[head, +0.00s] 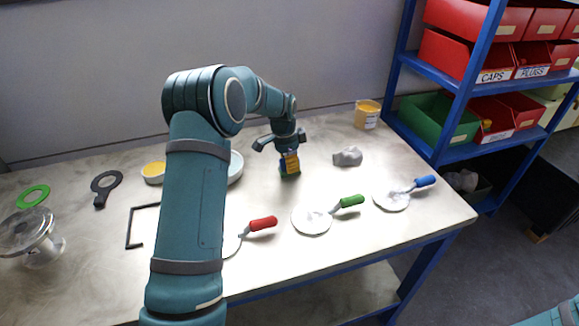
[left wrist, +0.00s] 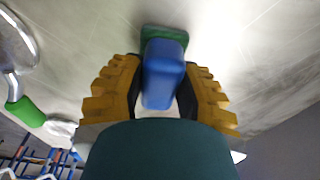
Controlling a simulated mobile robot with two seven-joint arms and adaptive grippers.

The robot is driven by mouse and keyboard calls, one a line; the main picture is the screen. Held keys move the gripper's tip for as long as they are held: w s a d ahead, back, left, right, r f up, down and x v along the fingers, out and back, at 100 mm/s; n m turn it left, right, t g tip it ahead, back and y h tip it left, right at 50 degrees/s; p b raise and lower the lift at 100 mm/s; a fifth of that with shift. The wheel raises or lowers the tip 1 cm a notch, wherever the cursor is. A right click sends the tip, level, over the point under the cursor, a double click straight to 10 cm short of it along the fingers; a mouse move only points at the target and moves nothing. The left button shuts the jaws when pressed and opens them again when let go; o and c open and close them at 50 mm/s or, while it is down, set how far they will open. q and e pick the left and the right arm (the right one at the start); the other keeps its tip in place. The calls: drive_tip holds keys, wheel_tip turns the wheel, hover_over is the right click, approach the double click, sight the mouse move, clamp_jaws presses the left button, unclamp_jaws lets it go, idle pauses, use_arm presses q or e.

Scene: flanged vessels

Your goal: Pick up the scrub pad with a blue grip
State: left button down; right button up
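The scrub pad with a blue grip (left wrist: 164,75) is in the middle of the left wrist view, its green pad beyond the blue block. It also shows in the head view (head: 290,176), at the middle of the table, mostly hidden by the gripper. My left gripper (head: 290,162) reaches down over it from above. In the left wrist view its yellow fingers (left wrist: 163,80) lie on both sides of the blue grip, with their dark pads against it. The green pad appears to be at the table surface; any gap beneath it cannot be seen. My right gripper is out of view.
Round tools with a green handle (head: 350,201), a blue handle (head: 425,181) and a red handle (head: 263,223) lie toward the front. A grey lump (head: 348,156) and a yellow cup (head: 367,114) stand to the right. A flanged vessel (head: 40,245) is at far left.

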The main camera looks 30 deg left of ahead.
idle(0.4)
use_arm(q)
wheel_tip(320, 180, up, 10)
drive_tip(key=shift+r+p, duration=0.1)
drive_tip(key=shift+p, duration=1)
drive_tip(key=c, duration=1.6)
unclamp_jaws()
drive_tip(key=shift+c, duration=0.4)
